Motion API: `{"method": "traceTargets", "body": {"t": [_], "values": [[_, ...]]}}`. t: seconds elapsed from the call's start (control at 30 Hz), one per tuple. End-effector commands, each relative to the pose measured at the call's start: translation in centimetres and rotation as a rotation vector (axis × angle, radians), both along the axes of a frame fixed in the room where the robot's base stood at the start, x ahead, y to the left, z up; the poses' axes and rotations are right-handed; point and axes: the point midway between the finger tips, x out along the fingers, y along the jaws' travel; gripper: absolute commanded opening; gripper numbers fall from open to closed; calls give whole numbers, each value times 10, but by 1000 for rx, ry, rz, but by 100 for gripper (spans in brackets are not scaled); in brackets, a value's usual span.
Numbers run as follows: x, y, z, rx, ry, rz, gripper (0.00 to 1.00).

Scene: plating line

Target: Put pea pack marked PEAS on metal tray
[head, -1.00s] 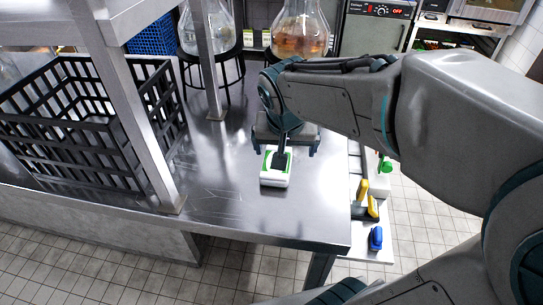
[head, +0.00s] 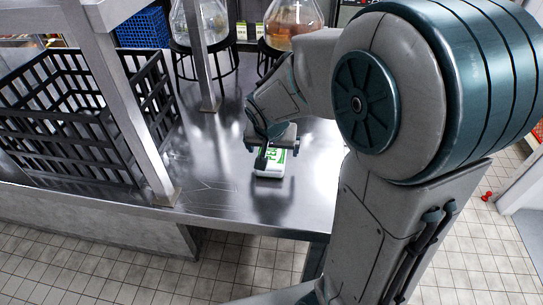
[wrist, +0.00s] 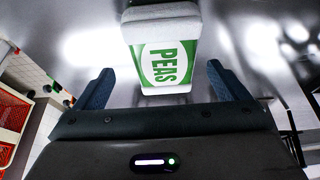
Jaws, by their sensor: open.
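The pea pack (head: 270,170), white and green, lies on the shiny steel counter, below and just in front of my gripper in the head view. In the wrist view the pack (wrist: 163,50) shows its green PEAS label, just beyond the gap between the fingers. My gripper (wrist: 163,88) is open and empty, one finger on either side of that gap. In the head view my gripper (head: 272,148) hangs low over the counter and partly covers the pack. I cannot make out a separate metal tray in either view.
A black slatted crate (head: 80,125) stands on the counter at left, behind a metal post (head: 135,110). Glass flasks (head: 292,20) on black stands and a blue basket (head: 143,28) are at the back. Bare counter (head: 225,200) lies around the pack. Red crates (wrist: 12,115) show at the wrist view's left.

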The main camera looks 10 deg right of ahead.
Motion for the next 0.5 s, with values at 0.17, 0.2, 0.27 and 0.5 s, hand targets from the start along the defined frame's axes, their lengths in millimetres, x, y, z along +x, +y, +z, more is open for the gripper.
{"method": "traceTargets", "body": {"t": [0.17, 0.2, 0.27, 0.5], "values": [[10, 1, -19, -2, 5, 1, 94], [12, 1, -24, -1, 5, 0, 94], [15, 0, -30, -2, 4, 0, 94], [19, -2, -39, 0, 1, 0, 94]]}}
